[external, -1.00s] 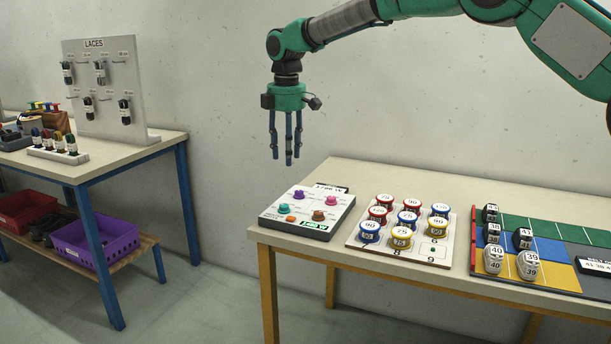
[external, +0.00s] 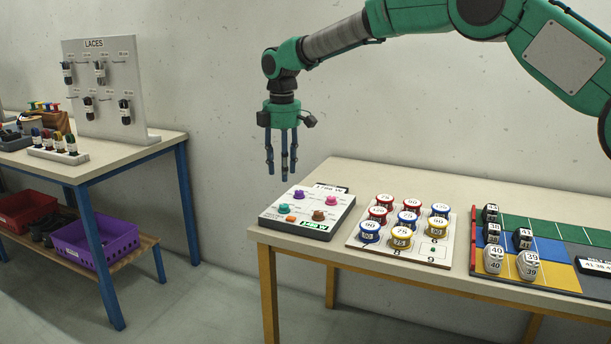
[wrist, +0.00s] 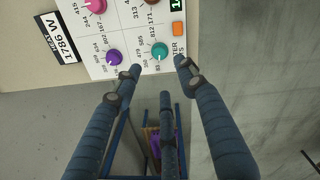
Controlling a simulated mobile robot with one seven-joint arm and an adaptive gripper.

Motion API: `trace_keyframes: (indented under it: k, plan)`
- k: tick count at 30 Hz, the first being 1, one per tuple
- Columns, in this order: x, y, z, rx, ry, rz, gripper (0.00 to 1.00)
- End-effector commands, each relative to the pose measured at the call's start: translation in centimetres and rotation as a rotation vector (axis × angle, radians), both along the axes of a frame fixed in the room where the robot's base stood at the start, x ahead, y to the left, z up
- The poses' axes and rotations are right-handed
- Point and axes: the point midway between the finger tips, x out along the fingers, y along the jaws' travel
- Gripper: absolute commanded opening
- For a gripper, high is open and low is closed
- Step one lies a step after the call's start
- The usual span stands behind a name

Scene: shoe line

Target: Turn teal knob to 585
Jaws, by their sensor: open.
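The teal knob (external: 284,209) sits at the front left of the grey control panel (external: 335,222) on the table's left end. In the wrist view the teal knob (wrist: 159,51) shows near the top, just beyond the fingertips, with printed numbers around it. Its exact setting is too small to read. My gripper (external: 282,170) points down above the panel's left edge. It is open and empty, with its fingers (wrist: 158,80) spread on both sides of the teal knob in the picture and not touching it.
A purple knob (external: 299,195), a pink knob (external: 331,199), a brown knob (external: 318,215) and an orange button (external: 291,218) are close by on the panel. A board of numbered spools (external: 452,247) stands to the right. Free floor lies left of the table.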

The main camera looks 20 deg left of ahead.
Motion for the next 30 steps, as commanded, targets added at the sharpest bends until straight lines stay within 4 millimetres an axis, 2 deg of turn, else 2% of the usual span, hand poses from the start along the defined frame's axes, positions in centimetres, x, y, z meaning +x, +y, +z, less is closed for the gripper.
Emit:
trace_keyframes:
  k: [6,16,22,30]
  plan:
    - [0.1,0.0,-3.8,-0.003,0.000,0.000,0.41]
    - [0.3,0.1,-8.7,-0.003,0.000,0.000,0.41]
    - [0.4,0.2,-9.9,0.000,0.000,0.000,0.41]
    - [0.4,0.2,-10.3,0.000,0.000,0.000,0.41]
